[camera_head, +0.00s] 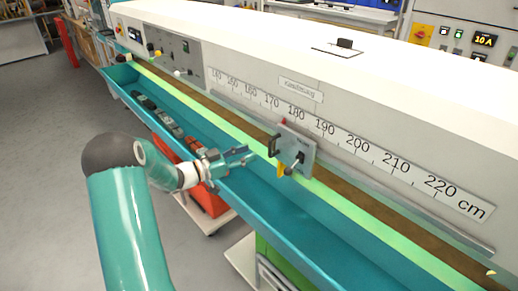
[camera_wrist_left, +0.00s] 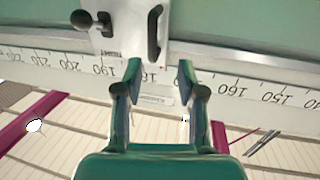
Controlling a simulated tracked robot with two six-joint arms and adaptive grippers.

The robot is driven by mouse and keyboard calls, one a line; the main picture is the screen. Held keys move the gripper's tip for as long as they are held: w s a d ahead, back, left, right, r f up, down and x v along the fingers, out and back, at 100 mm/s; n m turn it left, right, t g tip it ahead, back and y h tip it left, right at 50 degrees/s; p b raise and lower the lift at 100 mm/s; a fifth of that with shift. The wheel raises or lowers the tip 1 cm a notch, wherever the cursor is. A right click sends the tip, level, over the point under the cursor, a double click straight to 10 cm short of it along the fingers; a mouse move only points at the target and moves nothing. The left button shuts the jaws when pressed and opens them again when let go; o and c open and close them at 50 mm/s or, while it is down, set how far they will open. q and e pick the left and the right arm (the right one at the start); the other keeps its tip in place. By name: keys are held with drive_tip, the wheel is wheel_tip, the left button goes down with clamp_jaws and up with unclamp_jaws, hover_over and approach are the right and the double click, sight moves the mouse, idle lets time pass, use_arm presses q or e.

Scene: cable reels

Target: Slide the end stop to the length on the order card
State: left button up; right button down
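The end stop (camera_head: 305,150) is a grey plate with a black bar handle and a ball-knobbed lever, on the rail below the scale (camera_head: 340,137). Its red pointer sits close to the 180 mark; I cannot read it exactly. My left gripper (camera_head: 246,156) is open and empty, just left of the stop in the head view and apart from it. In the left wrist view the open fingers (camera_wrist_left: 160,72) point toward the end stop (camera_wrist_left: 122,38), its black handle (camera_wrist_left: 154,30) just beyond them. My right gripper is out of view. I cannot make out an order card.
A teal trough (camera_head: 320,245) runs along the machine's front, with several dark and red items (camera_head: 160,115) at its left. A green strip (camera_head: 350,212) runs beside the rail. An orange-red bin (camera_head: 208,203) stands below. The rail right of the stop looks clear.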

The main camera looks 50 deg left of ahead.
use_arm(q)
drive_tip(key=shift+s+a, duration=0.15)
drive_tip(key=shift+s, duration=0.75)
drive_tip(key=shift+s+a, duration=0.15)
drive_tip(key=shift+s, duration=0.7)
drive_tip(key=p, duration=0.3)
approach(270, 155)
drive_tip(key=w+p, duration=0.1)
drive_tip(key=w, duration=0.2)
drive_tip(key=w+d+r+p, duration=0.1)
drive_tip(key=w, duration=0.3)
drive_tip(key=w+r+p, duration=0.1)
drive_tip(key=w, duration=0.2)
drive_tip(key=shift+w+d, duration=0.15)
drive_tip(key=shift+d, duration=0.05)
clamp_jaws()
